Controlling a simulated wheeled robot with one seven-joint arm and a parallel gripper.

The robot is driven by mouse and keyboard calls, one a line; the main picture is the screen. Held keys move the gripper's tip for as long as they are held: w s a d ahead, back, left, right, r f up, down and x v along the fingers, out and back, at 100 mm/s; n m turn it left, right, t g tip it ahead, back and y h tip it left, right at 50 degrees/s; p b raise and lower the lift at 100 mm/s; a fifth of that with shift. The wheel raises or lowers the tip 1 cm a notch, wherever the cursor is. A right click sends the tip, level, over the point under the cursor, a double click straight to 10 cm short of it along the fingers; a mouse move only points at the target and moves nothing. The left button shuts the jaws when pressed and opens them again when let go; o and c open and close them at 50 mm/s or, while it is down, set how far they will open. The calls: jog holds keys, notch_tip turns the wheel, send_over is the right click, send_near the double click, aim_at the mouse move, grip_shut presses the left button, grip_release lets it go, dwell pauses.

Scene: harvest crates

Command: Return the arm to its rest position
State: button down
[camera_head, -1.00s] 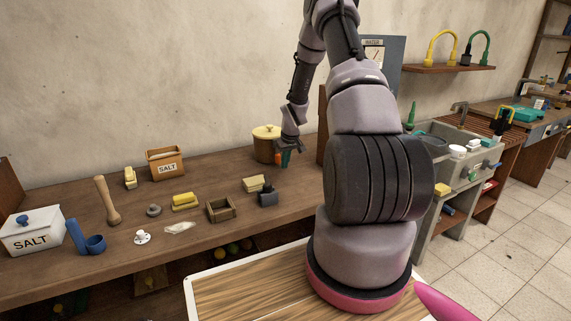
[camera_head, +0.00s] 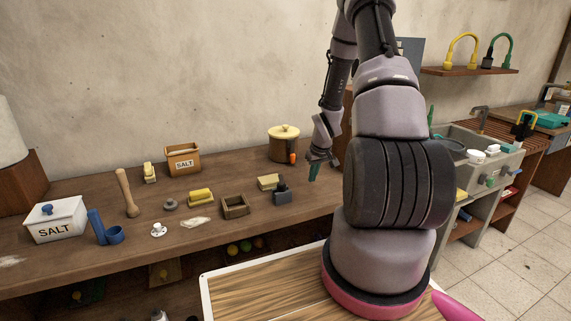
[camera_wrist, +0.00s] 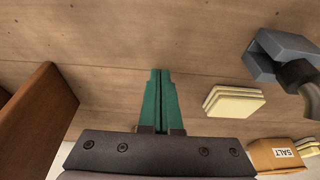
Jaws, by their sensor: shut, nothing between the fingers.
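My gripper (camera_head: 312,172) hangs above the right end of the wooden table in the head view, to the right of the lidded pot. In the wrist view its two green fingers (camera_wrist: 160,92) are together with nothing between them. They point down over bare tabletop. My arm bends up from its base and over, with its upper part leaving the head view at the top. The gripper is apart from the objects on the table.
A sink counter (camera_head: 480,165) stands right.

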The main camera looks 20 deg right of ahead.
jog(key=s+a+r+m+t+h, duration=0.1)
jog(key=s+a+r, duration=0.15)
jog(key=r, duration=1.05)
jog(key=s+a+r+m, duration=0.15)
jog(key=a+r, duration=0.25)
jog(key=r, duration=0.9)
jog(key=s+a+r+m+t+y, duration=0.1)
jog(key=s+a+r, duration=0.4)
jog(key=s+r, duration=0.3)
jog(key=s+a+r+m+t+y, duration=0.1)
jog(key=s+a+r, duration=0.5)
jog(key=s, duration=0.7)
notch_tip(320, 180, up, 3)
jog(key=shift+s+a+f+t+y, duration=0.2)
jog(key=shift+s+t+y, duration=0.15)
jog(key=shift+t+y, duration=0.05)
